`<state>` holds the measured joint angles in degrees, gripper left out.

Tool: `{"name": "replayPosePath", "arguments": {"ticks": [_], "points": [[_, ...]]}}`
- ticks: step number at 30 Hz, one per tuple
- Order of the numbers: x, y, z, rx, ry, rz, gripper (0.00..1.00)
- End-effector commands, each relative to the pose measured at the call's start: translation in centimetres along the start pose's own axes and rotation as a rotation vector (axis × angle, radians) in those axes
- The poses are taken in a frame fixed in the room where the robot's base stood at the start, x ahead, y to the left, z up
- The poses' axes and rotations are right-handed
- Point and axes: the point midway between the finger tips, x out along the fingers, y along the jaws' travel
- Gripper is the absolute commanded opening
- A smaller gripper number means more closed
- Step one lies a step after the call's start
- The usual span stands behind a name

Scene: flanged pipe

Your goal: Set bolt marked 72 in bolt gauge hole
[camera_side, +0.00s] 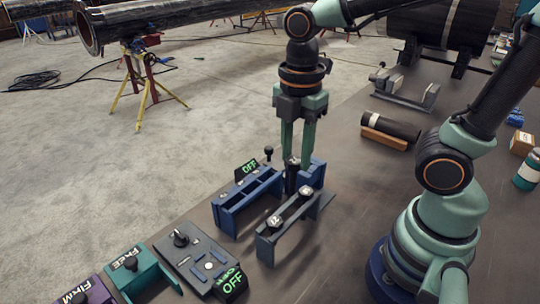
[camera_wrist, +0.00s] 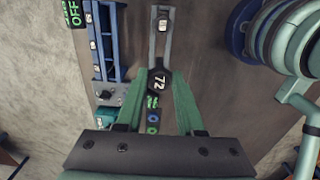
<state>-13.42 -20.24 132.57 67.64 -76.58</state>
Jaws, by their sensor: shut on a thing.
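The bolt marked 72 (camera_wrist: 158,83) has a dark hexagonal head with white figures, upright between my fingertips in the wrist view. My gripper (camera_side: 293,160) points down and is shut on this bolt. In the side view the held bolt's dark body (camera_side: 292,177) shows beside the grey rack. The bolt's lower end is hidden, so I cannot tell whether it is in a hole. Coloured ring marks (camera_wrist: 153,118) show between my fingers in the wrist view. I cannot tell which part is the bolt gauge.
A grey rack (camera_side: 268,247) with light-topped pieces stands in front of my gripper.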

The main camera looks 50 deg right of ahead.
Motion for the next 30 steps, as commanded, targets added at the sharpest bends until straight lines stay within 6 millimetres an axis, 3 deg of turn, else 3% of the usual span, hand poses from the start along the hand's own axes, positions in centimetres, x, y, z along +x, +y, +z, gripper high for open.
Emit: {"name": "replayPosePath", "arguments": {"ticks": [3,9,30], "points": [[-3.1,0.1,0.0,0.000,0.002,0.007,0.00],[-6.7,0.1,0.0,0.000,0.001,0.004,0.00],[-12.4,0.1,0.0,0.000,0.000,0.002,0.00]]}}
